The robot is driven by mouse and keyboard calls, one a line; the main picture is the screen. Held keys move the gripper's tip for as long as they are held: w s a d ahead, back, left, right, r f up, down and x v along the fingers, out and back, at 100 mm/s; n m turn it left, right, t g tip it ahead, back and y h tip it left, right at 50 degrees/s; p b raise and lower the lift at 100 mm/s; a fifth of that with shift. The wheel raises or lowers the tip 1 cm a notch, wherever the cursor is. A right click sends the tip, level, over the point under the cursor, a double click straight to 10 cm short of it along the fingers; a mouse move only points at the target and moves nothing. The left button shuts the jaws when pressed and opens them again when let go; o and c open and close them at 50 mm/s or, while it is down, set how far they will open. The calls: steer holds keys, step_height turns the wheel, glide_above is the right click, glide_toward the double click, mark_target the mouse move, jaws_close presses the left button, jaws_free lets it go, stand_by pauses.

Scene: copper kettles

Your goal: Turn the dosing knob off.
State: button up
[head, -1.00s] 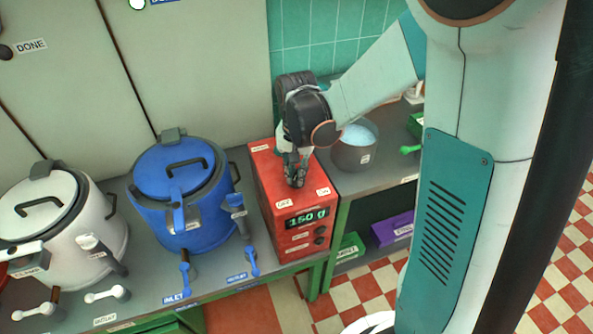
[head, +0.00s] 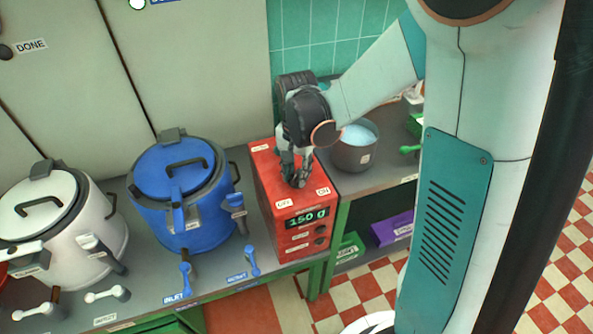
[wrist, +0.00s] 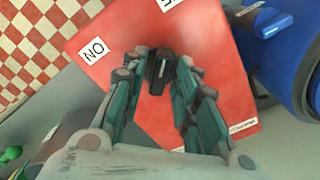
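The red dosing box (head: 264,185) stands on the counter with a lit display (head: 307,218) reading 150 g. Its top has an OFF label (head: 283,204) on the left and an ON label (head: 323,191) on the right. The black dosing knob (wrist: 157,70) shows in the wrist view with a short pale mark on it; my fingers mostly hide it in the head view. My gripper (head: 297,182) points down over the box top. In the wrist view my gripper (wrist: 157,82) is open, one finger on each side of the knob, with gaps visible.
A blue kettle (head: 165,215) and a white kettle (head: 95,245) stand to the left of the box. A grey pot (head: 352,157) with pale blue contents stands close on the right. Blue levers (head: 251,262) stick out at the counter front.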

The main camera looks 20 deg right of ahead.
mark_target(297, 174)
steer(key=shift+r, duration=0.1)
step_height(297, 174, up, 12)
stand_by(0.7)
stand_by(0.3)
steer(key=s+r+n+t, duration=0.1)
steer(key=s+n+t, duration=0.2)
steer(key=s, duration=0.4)
steer(key=s+r+n+t, duration=0.2)
steer(key=s+n+t, duration=0.2)
steer(key=s+n, duration=0.2)
steer(key=shift+s+r, duration=0.3)
steer(key=shift+s, duration=0.8)
steer(key=shift+a, duration=0.1)
